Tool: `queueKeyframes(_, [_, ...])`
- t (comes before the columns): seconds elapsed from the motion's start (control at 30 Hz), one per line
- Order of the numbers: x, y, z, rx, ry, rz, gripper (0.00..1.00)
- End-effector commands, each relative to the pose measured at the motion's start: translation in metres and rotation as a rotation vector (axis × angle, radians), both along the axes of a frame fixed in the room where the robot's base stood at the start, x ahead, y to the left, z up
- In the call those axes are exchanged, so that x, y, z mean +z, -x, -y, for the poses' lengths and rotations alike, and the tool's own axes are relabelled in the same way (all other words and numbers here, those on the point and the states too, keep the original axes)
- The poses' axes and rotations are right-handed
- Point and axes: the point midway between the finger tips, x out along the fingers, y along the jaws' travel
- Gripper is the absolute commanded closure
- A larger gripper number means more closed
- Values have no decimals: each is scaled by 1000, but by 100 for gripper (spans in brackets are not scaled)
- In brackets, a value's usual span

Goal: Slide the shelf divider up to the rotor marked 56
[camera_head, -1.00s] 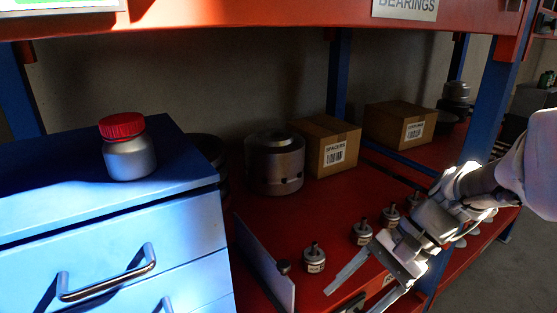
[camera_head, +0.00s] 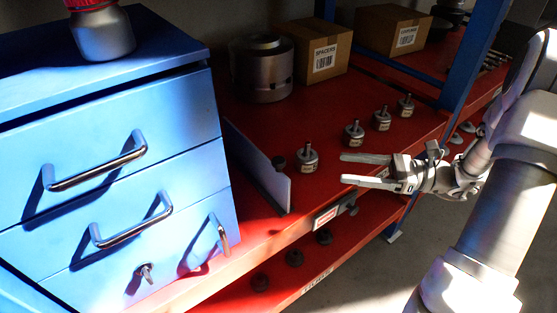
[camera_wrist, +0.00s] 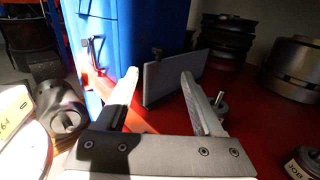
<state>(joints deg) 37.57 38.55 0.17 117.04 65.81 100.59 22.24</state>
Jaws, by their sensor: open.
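The shelf divider (camera_head: 262,172) is a thin pale upright plate on the red shelf, right of the blue drawer cabinet. It also shows in the wrist view (camera_wrist: 178,73), beyond my fingertips. A row of several small metal rotors (camera_head: 354,134) runs back to the right. The nearest rotor (camera_head: 307,160) stands close to the divider's right side, with a gap. Their markings are too small to read, so I cannot tell which is 56. My gripper (camera_head: 344,168) is open and empty, right of the divider near the shelf's front edge, fingers pointing left. Both fingers (camera_wrist: 159,76) show in the wrist view.
The blue drawer cabinet (camera_head: 130,140) with protruding handles stands left of the divider. A large metal cylinder (camera_head: 264,70) and cardboard boxes (camera_head: 318,55) stand behind. A blue post (camera_head: 470,60) rises at the right. The lower shelf holds several dark round parts (camera_head: 294,257).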

Motion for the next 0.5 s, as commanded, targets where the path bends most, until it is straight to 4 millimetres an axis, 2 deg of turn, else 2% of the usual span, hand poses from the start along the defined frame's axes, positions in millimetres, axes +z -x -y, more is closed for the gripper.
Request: queueKeyframes(0.5, [0,-19,-110,9,2,2,31])
